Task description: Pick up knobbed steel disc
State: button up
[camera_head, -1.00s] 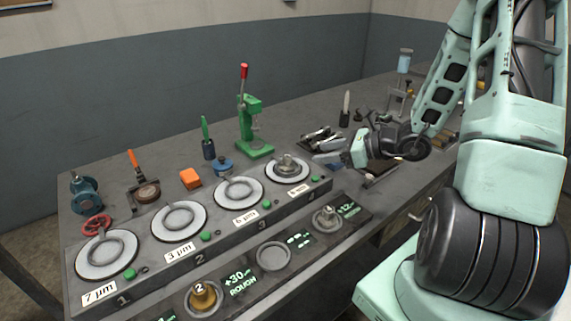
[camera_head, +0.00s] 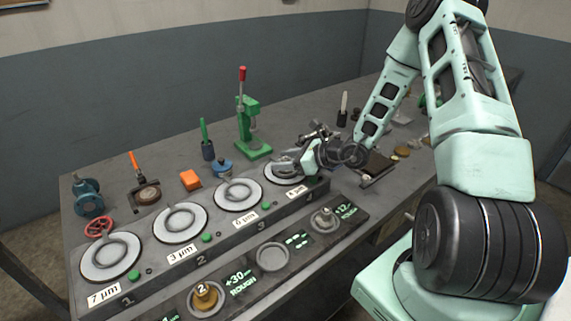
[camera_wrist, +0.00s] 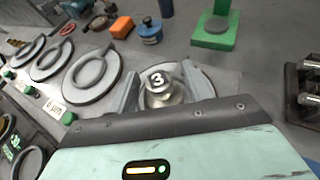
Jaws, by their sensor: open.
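A knobbed steel disc (camera_wrist: 157,93) with a "3" on its knob sits on the fourth round plate (camera_head: 277,179). In the head view my gripper partly hides this disc. My gripper (camera_wrist: 161,72) is open, and its two fingers show left and right of the knob in the wrist view. I cannot tell whether the fingers touch it. A second steel knobbed disc (camera_head: 324,217) rests in the front row at the right. A brass knobbed disc (camera_head: 203,296) marked "2" sits in the front row at the left.
Three plates with grey rings lie left of the fourth plate, including the nearest one (camera_head: 238,195). A green press (camera_head: 252,130) with a red-tipped lever and a blue knobbed piece (camera_head: 222,167) stand behind. An empty round recess (camera_head: 272,257) is in front.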

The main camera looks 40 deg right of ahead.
grip_shut()
jog(key=shift+r, duration=0.2)
